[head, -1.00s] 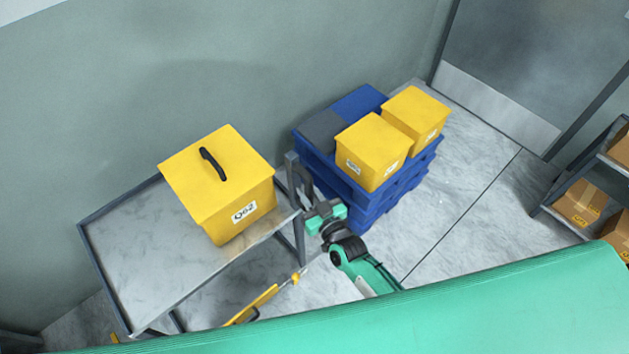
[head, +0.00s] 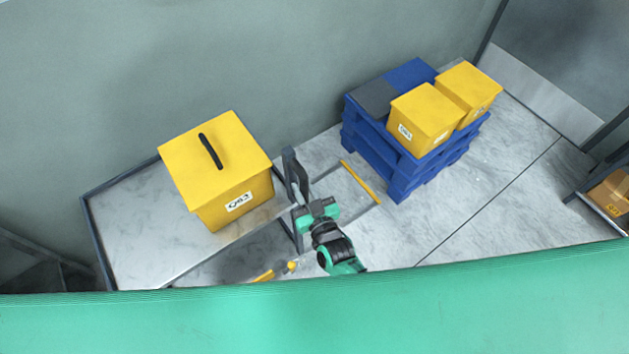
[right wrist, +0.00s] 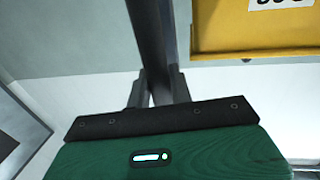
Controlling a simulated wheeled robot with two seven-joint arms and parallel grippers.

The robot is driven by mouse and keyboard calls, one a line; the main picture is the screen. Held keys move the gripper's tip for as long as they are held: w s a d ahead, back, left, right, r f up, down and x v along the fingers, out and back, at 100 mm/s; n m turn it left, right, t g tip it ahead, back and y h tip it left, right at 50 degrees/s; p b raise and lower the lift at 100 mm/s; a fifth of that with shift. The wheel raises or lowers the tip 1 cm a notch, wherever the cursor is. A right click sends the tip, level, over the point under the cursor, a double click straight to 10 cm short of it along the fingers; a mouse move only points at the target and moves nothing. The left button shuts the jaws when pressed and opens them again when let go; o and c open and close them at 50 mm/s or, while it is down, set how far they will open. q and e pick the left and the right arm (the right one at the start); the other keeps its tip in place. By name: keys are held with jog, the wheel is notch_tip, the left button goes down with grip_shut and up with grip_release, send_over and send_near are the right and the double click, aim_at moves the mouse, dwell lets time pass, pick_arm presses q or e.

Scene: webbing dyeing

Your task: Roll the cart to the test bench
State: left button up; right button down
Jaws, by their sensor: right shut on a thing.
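The cart (head: 150,245) stands along the wall at the left, a grey metal frame with a pale flat top. A yellow lidded box (head: 215,180) with a black handle and a white label sits on it. My right gripper (head: 304,195) is at the cart's right end, shut on its upright grey handle (head: 292,170). In the right wrist view the fingers (right wrist: 158,90) close around the dark handle bar (right wrist: 150,40), with the yellow box (right wrist: 250,35) behind. My left gripper is not in view. No test bench can be made out.
Blue stacked pallets (head: 400,170) with two yellow boxes (head: 425,120) and a dark grey block (head: 375,97) stand right of the cart. A shelf with a cardboard box (head: 612,192) is at the far right. A yellow strip (head: 360,182) lies between cart and pallets. Floor right of the pallets is clear.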

jog(key=shift+s+a, duration=0.5)
jog(key=shift+a, duration=0.3)
jog(key=shift+s+a, duration=0.45)
jog(key=shift+a, duration=0.35)
jog(key=shift+f, duration=0.1)
jog(key=c, duration=1.3)
grip_release()
jog(key=shift+a, duration=0.1)
jog(key=b+v, duration=0.3)
jog(key=v, duration=1.1)
